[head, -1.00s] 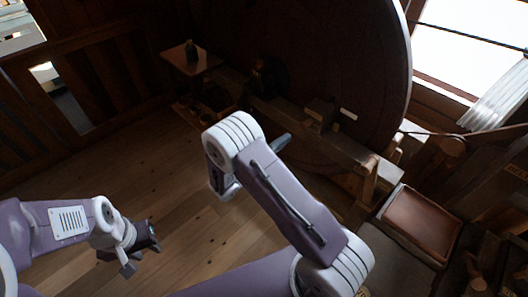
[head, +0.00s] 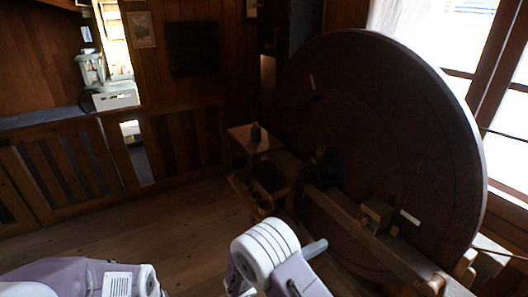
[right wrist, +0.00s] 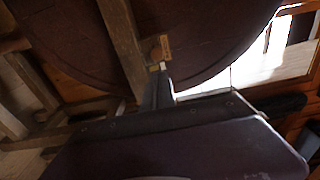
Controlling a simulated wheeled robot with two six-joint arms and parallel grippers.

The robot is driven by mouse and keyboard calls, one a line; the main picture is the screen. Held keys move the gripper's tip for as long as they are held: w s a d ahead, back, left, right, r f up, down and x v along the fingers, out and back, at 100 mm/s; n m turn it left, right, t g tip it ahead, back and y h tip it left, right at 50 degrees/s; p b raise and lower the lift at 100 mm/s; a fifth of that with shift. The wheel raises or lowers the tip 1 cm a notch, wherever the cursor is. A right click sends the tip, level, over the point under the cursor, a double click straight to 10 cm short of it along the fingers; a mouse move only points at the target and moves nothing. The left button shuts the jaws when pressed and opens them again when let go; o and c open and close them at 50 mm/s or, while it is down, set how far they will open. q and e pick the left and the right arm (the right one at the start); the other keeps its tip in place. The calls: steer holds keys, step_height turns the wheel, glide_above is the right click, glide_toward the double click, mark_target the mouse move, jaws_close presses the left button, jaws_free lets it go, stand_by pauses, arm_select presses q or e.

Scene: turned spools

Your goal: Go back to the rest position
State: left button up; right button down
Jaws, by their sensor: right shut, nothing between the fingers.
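My right gripper shows in the right wrist view (right wrist: 160,72), its fingers together with nothing between them. In that view its tips point toward the large dark wheel (right wrist: 70,28) and a wooden beam (right wrist: 124,45). In the head view my right arm comes up from the bottom edge, and a grey tip shows beside its white joint. My left arm shows only in part at the bottom left of the head view; its gripper is out of the frame. I can make out no turned spools.
The large dark wheel (head: 375,140) stands at the right, behind a wooden beam (head: 345,217). A wooden railing (head: 70,165) runs along the left. Bare floor (head: 150,235) lies between.

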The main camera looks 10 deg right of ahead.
steer(key=s+d+r+m+g, duration=0.3)
steer(key=d+r+m+g, duration=0.25)
steer(key=d, duration=0.25)
steer(key=s+d+f+m+g+y, duration=0.1)
steer(key=s+f+m+g+y, duration=0.1)
steer(key=s+m+y, duration=0.4)
steer(key=s+d+f+m+g+y, duration=0.1)
steer(key=s+d+f+m+g, duration=0.15)
steer(key=s+m, duration=0.35)
steer(key=s+a+f+m+t+y, duration=0.1)
steer(key=s+a+f+m+y, duration=0.1)
steer(key=a+f+m+y, duration=0.25)
steer(key=s+a+f+m+t+y, duration=0.1)
steer(key=s+a+m+y, duration=0.2)
steer(key=a+m, duration=0.35)
steer(key=w+a+f+m+t+y, duration=0.1)
steer(key=w+a+m, duration=0.3)
steer(key=m, duration=0.8)
steer(key=shift+w+a+t+y, duration=0.4)
steer(key=shift+w+t+y, duration=0.3)
steer(key=shift+t, duration=0.2)
